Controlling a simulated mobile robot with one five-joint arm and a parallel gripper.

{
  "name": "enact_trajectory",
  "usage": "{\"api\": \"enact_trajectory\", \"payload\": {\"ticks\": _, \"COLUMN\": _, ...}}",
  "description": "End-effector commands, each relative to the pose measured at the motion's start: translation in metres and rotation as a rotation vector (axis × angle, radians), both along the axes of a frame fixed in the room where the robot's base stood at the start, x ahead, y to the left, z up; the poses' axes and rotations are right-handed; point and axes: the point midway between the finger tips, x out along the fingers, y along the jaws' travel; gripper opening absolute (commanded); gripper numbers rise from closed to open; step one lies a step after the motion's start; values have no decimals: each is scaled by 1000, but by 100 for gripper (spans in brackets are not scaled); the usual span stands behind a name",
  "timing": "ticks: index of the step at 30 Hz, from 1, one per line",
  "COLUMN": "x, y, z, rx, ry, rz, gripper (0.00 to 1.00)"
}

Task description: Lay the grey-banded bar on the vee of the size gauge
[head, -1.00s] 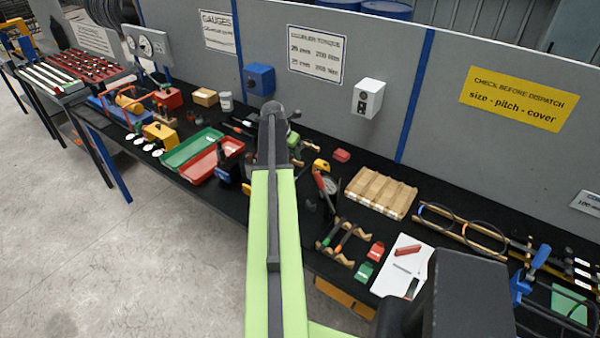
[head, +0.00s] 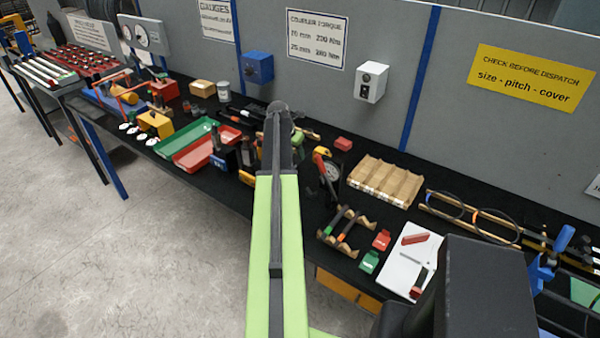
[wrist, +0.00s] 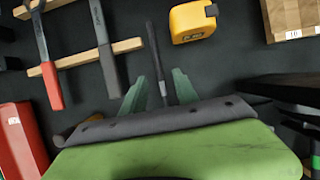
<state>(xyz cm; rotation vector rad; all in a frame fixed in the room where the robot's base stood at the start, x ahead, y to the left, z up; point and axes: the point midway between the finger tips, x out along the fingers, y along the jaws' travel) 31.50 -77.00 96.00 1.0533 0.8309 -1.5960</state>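In the wrist view, my gripper (wrist: 160,80) shows two green fingers that stand apart. A thin dark bar (wrist: 155,55) lies between them, pointing away from me over the black bench top, with a lighter grey band (wrist: 163,89) near its close end. I see dark gaps on both sides of the bar, so the fingers do not seem to touch it. In the head view my own arm hides the gripper and this bar.
In the wrist view, a yellow tape measure (wrist: 193,20) lies ahead, tools on wooden strips (wrist: 98,52) to the left, a red box (wrist: 20,138) at lower left, and a labelled wooden block (wrist: 293,18) at upper right. In the head view, a slotted wooden block (head: 385,183) is right of my arm.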

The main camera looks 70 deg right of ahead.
Motion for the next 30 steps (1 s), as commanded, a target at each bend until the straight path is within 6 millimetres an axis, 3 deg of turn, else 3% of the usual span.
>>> {"api": "enact_trajectory", "payload": {"ticks": 5, "x": 0, "y": -2, "z": -5, "rx": 0, "ry": 0, "rz": 0, "gripper": 36}}
{"api": "enact_trajectory", "payload": {"ticks": 14, "x": -2, "y": -22, "z": -49, "rx": 0, "ry": 0, "rz": 1, "gripper": 36}}
{"api": "enact_trajectory", "payload": {"ticks": 21, "x": -3, "y": -23, "z": -46, "rx": 0, "ry": 0, "rz": 1, "gripper": 36}}
{"api": "enact_trajectory", "payload": {"ticks": 30, "x": -3, "y": -23, "z": -46, "rx": 0, "ry": 0, "rz": 1, "gripper": 0}}
